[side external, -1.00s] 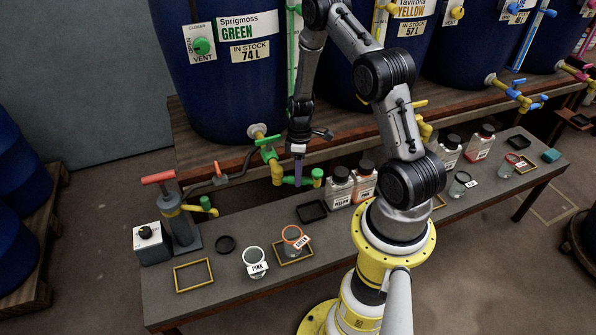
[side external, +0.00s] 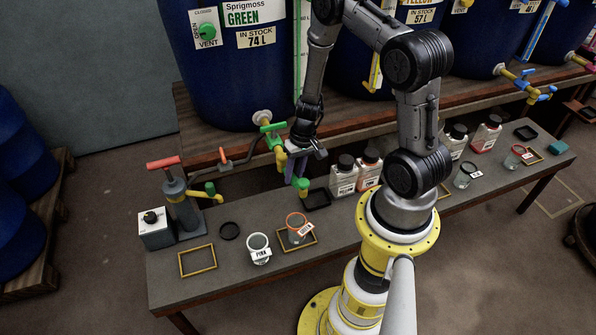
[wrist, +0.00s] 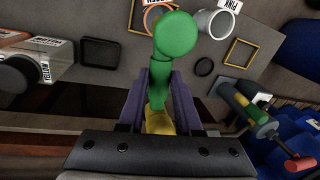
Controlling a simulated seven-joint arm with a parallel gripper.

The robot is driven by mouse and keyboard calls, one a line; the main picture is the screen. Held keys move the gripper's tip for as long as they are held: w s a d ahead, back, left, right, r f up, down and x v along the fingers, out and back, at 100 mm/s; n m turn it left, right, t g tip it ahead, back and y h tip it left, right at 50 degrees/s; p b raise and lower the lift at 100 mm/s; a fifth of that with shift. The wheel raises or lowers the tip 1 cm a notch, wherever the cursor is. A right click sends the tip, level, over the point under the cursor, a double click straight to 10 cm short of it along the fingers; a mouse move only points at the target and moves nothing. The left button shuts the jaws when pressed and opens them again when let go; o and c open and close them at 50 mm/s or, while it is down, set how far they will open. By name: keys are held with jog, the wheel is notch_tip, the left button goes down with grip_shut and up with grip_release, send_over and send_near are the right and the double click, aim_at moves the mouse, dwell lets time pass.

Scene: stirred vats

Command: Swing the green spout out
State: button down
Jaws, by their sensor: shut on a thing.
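The green spout (side external: 302,185) hangs under the tap of the blue Sprigmoss Green vat (side external: 228,85). It now points out over the bench, toward the side camera. My gripper (side external: 295,163) is shut on the green spout. In the wrist view the spout (wrist: 172,45) runs up between the two purple fingers of my gripper (wrist: 158,100), and its round end reaches over the bench. The yellow tap body (wrist: 158,121) shows at the spout's base. The green tap handle (side external: 272,128) sits above, partly beside my gripper.
A jar with an orange rim (side external: 297,230) and a PINK jar (side external: 259,248) stand on the bench in front. A black square tray (side external: 317,199) lies just right of the spout's end. Bottles (side external: 344,178) stand further right. A red-handled pump (side external: 180,205) stands at left.

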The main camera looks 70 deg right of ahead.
jog(key=shift+w+a+m, duration=0.4)
jog(key=shift+m, duration=0.6)
jog(key=shift+a, duration=0.1)
jog(key=c, duration=0.6)
grip_release()
notch_tip(320, 180, up, 14)
jog(key=s+d, duration=0.2)
jog(key=shift+f, duration=0.2)
jog(key=shift+w+a, duration=0.1)
jog(key=shift+a, duration=0.05)
